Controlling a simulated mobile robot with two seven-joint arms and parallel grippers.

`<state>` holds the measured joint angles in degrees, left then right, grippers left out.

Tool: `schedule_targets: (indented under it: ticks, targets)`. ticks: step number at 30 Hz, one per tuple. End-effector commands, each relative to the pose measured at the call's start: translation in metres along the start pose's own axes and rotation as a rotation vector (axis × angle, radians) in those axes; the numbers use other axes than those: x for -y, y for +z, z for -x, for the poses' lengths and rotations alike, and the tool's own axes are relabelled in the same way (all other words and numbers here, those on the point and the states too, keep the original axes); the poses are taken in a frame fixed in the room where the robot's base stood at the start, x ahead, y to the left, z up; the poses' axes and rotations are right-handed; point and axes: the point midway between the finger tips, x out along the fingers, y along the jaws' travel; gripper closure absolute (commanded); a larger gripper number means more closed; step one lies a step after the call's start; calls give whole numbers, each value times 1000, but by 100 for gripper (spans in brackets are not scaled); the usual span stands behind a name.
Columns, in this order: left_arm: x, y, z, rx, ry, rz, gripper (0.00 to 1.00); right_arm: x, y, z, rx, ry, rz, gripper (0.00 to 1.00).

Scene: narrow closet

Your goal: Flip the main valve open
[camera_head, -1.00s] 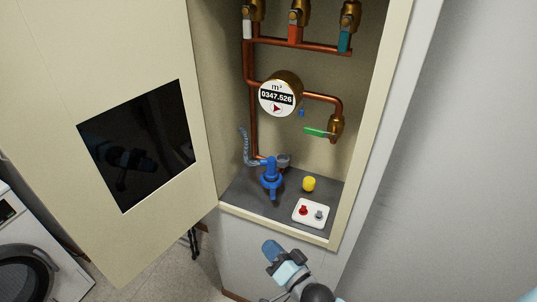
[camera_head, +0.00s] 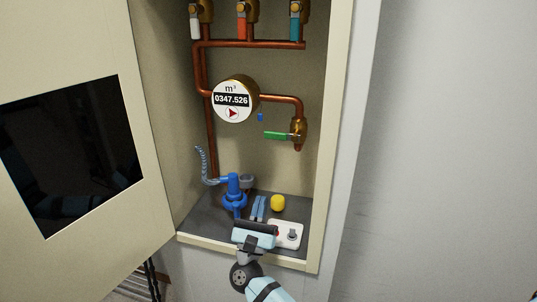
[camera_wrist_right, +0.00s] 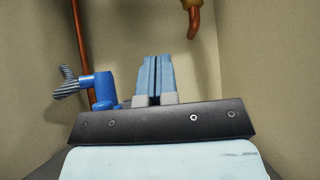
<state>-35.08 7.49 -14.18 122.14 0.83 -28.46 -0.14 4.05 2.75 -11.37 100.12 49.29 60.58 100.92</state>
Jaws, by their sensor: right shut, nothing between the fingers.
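A brass valve (camera_head: 298,129) with a green lever (camera_head: 276,135) sits on the copper pipe to the right of the water meter; the lever points left, about level, across the downward pipe end. The pipe end and a bit of brass (camera_wrist_right: 192,5) also show at the top of the right wrist view. My right gripper (camera_head: 258,207) is shut and empty, below the green lever and above the cabinet floor, between a blue device and a yellow knob. Its blue fingers (camera_wrist_right: 155,78) are together in the right wrist view. My left gripper is not in view.
The round meter (camera_head: 235,100) is left of the valve. Three valves with white, red (camera_head: 242,27) and teal handles hang above. The blue device (camera_head: 234,193), yellow knob (camera_head: 278,203) and white switch box (camera_head: 292,233) stand on the floor. The open door (camera_head: 70,130) is left.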

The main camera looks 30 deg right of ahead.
Motion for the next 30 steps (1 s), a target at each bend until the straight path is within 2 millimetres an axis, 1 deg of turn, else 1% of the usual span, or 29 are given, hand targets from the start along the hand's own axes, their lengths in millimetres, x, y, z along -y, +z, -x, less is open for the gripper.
schedule_targets:
  ticks: [5, 8, 11, 15, 21, 24, 30]
  targets:
    - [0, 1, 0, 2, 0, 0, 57, 0, 0, -4, 1, 0, 2, 100]
    - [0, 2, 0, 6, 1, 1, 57, 0, 1, -15, 2, 1, 3, 100]
    - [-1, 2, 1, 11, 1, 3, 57, 0, 2, -34, 4, 0, 3, 100]
    - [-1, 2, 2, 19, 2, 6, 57, 0, 2, -64, 4, 1, 3, 100]
    - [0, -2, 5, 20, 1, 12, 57, 0, 2, -105, 3, 1, 3, 100]
    - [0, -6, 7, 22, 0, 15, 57, 0, 15, -115, 1, 1, 1, 100]
    - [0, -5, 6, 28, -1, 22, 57, 0, 27, -127, 1, 2, 3, 100]
